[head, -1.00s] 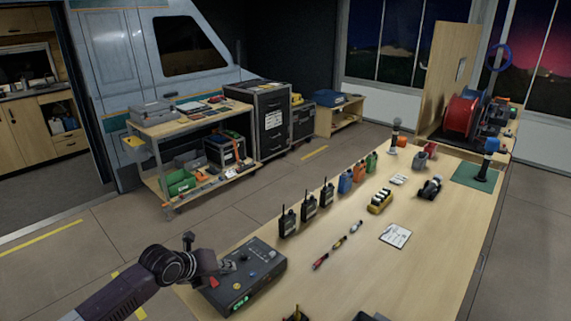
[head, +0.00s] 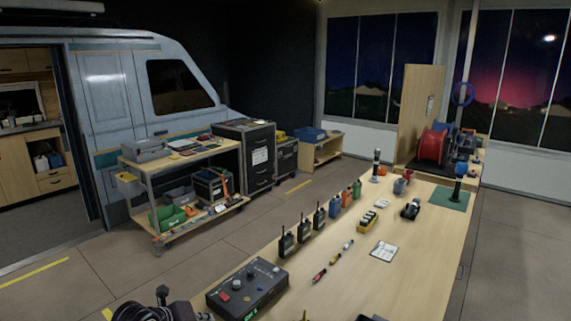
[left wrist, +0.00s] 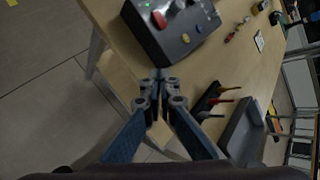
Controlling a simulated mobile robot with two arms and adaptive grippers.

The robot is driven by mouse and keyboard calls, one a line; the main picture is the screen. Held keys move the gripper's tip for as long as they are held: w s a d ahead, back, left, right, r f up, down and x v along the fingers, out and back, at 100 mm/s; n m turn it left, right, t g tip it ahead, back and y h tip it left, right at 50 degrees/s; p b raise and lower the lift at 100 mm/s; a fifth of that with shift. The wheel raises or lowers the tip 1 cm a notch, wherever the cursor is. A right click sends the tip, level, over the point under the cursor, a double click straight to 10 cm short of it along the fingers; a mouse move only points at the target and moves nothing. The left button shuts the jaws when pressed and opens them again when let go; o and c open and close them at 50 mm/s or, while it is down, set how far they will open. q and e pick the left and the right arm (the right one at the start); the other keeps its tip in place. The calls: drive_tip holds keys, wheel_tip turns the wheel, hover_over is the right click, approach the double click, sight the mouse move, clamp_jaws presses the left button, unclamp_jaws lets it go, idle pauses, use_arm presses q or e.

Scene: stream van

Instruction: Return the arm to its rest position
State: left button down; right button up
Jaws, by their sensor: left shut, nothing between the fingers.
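My left arm (head: 150,310) shows only at the bottom left edge of the head view, beside the near end of the long wooden table (head: 345,270). In the left wrist view my left gripper (left wrist: 158,78) has its fingertips together with nothing between them. It is close to the near edge of the dark control box (left wrist: 172,30), which has a red button and several knobs. The same control box (head: 250,288) sits on the table in the head view. I cannot tell whether the fingertips touch it. My right gripper is not in view.
Several radios (head: 303,235), coloured bottles (head: 346,196) and a white card (head: 384,251) stand or lie along the table. In the left wrist view a grey tray (left wrist: 243,130) is right of the gripper. A shelf cart (head: 180,155) stands by the van. The floor between is clear.

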use_arm(q)
drive_tip(key=s+a+f+n+g+y+b, duration=0.15)
drive_tip(key=s+f+n, duration=0.4)
drive_tip(key=f, duration=0.55)
drive_tip(key=s+a+f+n, duration=0.2)
drive_tip(key=s+f+n, duration=0.35)
drive_tip(key=f, duration=0.55)
drive_tip(key=s+a+f+n+g+y+b, duration=0.15)
drive_tip(key=s+f+n, duration=0.4)
drive_tip(key=f, duration=0.55)
drive_tip(key=s+d+f+n+g, duration=0.1)
drive_tip(key=s+f+n, duration=0.3)
drive_tip(key=s, duration=1)
drive_tip(key=s+d+f+n+g, duration=0.1)
drive_tip(key=s+f+n, duration=0.3)
drive_tip(key=s+f, duration=0.4)
drive_tip(key=s+d+f+n+g+b, duration=0.1)
drive_tip(key=s+f+n, duration=0.3)
drive_tip(key=s, duration=1.6)
wheel_tip(320, 180, down, 3)
drive_tip(key=shift+d+r+g+y, duration=0.1)
drive_tip(key=shift+d+g+y, duration=0.3)
drive_tip(key=shift+g, duration=0.3)
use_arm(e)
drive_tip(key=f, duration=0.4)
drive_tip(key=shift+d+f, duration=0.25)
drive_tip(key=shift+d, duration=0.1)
